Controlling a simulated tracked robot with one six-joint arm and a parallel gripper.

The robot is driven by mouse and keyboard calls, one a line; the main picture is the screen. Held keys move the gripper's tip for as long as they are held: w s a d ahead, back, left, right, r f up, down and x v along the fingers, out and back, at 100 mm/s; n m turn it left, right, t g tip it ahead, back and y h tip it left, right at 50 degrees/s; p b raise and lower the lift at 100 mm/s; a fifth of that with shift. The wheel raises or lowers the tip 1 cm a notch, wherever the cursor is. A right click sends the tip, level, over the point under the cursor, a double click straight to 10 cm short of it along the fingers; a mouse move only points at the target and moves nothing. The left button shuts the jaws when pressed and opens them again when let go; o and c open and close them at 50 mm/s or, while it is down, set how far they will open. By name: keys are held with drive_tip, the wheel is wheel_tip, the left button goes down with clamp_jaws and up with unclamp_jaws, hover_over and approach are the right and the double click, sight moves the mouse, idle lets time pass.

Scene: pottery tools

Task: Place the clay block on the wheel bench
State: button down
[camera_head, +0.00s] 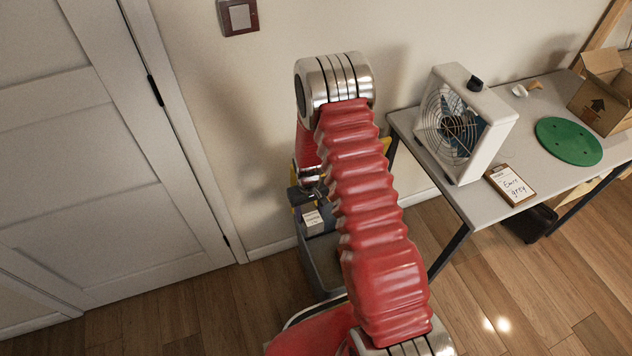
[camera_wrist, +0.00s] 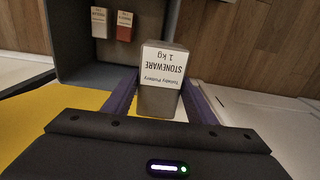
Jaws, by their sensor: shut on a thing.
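The clay block (camera_wrist: 160,101) is grey with a white label reading "STONEWARE 1 kg". My gripper (camera_wrist: 157,88) is shut on it, with a dark finger on each side, in the wrist view. In the head view the block's white label (camera_head: 313,218) shows at my gripper (camera_head: 308,196), partly behind my red arm. The block is at a grey crate (camera_head: 318,262) by the wall; its exact height over the crate is hard to tell. A light-topped bench (camera_head: 463,200) stands to the right; no pottery wheel is clearly seen on it.
The bench holds a box fan (camera_head: 478,125), a clipboard (camera_head: 511,185), a green disc (camera_head: 569,141) and a cardboard box (camera_head: 604,92). The bench top between fan and disc is partly free. A white block (camera_wrist: 99,22) and a red block (camera_wrist: 124,26) are in the crate.

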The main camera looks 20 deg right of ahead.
drive_tip(key=a+r, duration=0.2)
drive_tip(key=r, duration=0.6)
drive_tip(key=s+a+r, duration=0.1)
drive_tip(key=a+r, duration=0.2)
drive_tip(key=r, duration=0.5)
drive_tip(key=shift+s+a+r, duration=0.2)
drive_tip(key=shift+a+r, duration=0.05)
drive_tip(key=shift+r, duration=0.1)
drive_tip(key=shift+s, duration=0.1)
